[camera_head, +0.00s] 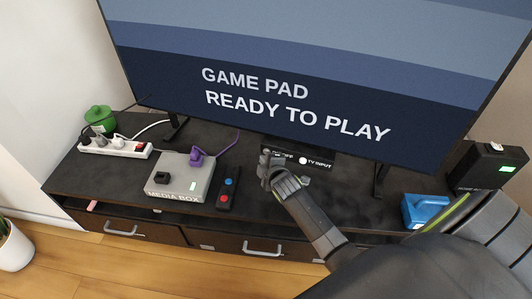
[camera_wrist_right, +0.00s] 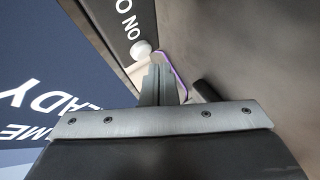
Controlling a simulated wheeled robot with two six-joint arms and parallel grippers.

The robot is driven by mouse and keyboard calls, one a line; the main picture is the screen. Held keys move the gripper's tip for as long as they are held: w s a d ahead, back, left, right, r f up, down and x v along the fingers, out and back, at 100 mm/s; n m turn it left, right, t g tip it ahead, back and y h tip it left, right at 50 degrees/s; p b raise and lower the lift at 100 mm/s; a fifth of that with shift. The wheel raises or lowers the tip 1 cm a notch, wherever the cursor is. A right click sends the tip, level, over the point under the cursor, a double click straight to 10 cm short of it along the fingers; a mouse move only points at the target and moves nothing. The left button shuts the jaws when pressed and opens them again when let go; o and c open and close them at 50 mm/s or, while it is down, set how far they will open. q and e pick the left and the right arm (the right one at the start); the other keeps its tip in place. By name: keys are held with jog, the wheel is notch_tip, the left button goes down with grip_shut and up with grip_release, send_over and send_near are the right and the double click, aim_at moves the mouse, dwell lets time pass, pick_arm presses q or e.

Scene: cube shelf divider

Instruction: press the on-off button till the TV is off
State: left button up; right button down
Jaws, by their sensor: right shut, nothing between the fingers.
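The TV (camera_head: 290,100) is on and reads "GAME PAD READY TO PLAY"; part of its screen also shows in the wrist view (camera_wrist_right: 40,90). A dark panel (camera_head: 325,152) below the screen carries an on-off label and a white TV INPUT button (camera_head: 302,160). The on-off button is hidden behind my gripper in the head view; in the right wrist view a white round button (camera_wrist_right: 141,49) sits beside the "ON O" lettering. My right gripper (camera_head: 265,160) is shut and empty at the panel's left end. Its fingertips (camera_wrist_right: 155,72) are close to the button; contact cannot be told.
A grey media box (camera_head: 180,176) with a purple plug (camera_head: 196,156) and a dark remote (camera_head: 228,188) stand left of my gripper. A blue object (camera_head: 425,211) and black box (camera_head: 488,165) are right.

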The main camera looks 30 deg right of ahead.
jog(key=shift+w+d, duration=0.1)
dwell(0.7)
jog(key=shift+w+d, duration=0.15)
jog(key=shift+d, duration=0.05)
jog(key=shift+w+d+p, duration=0.3)
jog(key=shift+w+d, duration=0.05)
jog(key=shift+d, duration=0.05)
dwell(0.9)
jog(key=shift+s+a, duration=0.1)
jog(key=shift+s+a+p, duration=0.5)
jog(key=shift+a, duration=0.1)
